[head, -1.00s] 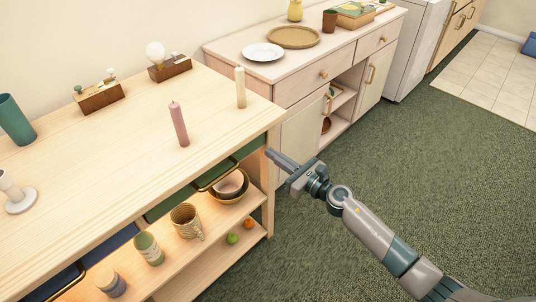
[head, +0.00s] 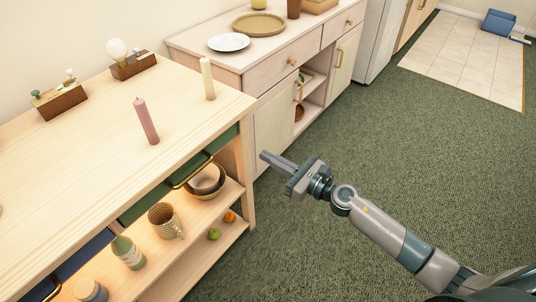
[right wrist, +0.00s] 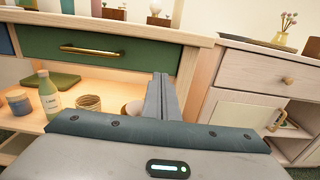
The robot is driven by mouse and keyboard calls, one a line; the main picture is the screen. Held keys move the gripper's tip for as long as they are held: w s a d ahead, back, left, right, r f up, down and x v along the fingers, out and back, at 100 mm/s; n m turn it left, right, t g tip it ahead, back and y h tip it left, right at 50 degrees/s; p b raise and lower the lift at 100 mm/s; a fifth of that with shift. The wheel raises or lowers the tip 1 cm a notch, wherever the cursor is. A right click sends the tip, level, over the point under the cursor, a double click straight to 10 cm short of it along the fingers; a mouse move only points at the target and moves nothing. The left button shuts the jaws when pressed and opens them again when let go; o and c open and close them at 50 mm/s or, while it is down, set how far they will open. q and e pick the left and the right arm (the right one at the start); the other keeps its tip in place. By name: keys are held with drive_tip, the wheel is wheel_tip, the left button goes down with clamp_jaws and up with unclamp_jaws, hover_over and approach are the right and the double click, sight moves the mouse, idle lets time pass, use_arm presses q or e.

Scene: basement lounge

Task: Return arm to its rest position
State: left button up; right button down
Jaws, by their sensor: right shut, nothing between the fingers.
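My right gripper (head: 279,162) is shut and empty. In the head view it is in the air over the green carpet, just right of the wooden sideboard (head: 75,170). Its fingers point up and left, toward the gap between the sideboard and the pale cabinet (head: 272,130). In the right wrist view the shut fingers (right wrist: 159,97) stand in front of the sideboard, below the right end of its green drawer (right wrist: 95,45). My right arm (head: 375,229) reaches in from the lower right. My left gripper is not in view.
A pink candle (head: 147,121) and a cream candle (head: 208,78) stand on the sideboard near its right end. Its shelf holds a wicker mug (head: 163,221), bowls (head: 205,187) and a bottle (head: 127,252). Open carpet (head: 440,150) lies to the right.

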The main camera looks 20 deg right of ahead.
drive_tip(key=s+d+f+m+g+h+p, duration=0.1)
drive_tip(key=s+d+f+m+h, duration=0.15)
drive_tip(key=f+m, duration=0.55)
drive_tip(key=s+d+f+m+h+p, duration=0.1)
drive_tip(key=s+d+f+m+h, duration=0.2)
drive_tip(key=f+m, duration=0.55)
drive_tip(key=s+d+f+m+g+h+p, duration=0.1)
drive_tip(key=s+f+m+h+p, duration=0.2)
drive_tip(key=f+m, duration=0.55)
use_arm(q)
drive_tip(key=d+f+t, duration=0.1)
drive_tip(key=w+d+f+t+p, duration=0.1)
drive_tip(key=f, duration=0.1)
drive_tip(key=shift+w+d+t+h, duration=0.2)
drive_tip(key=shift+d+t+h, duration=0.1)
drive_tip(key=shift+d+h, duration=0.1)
use_arm(e)
drive_tip(key=s+a+f+m+g, duration=0.2)
drive_tip(key=s+f+m, duration=0.6)
drive_tip(key=s, duration=0.5)
drive_tip(key=s+a+f+m+g, duration=0.3)
drive_tip(key=s+f+m+g, duration=0.2)
drive_tip(key=s, duration=0.8)
wheel_tip(320, 180, down, 4)
drive_tip(key=m+h, duration=0.1)
drive_tip(key=m, duration=0.2)
drive_tip(key=shift+s+a+f, duration=0.15)
drive_tip(key=shift+s+f, duration=0.05)
drive_tip(key=shift+s, duration=0.2)
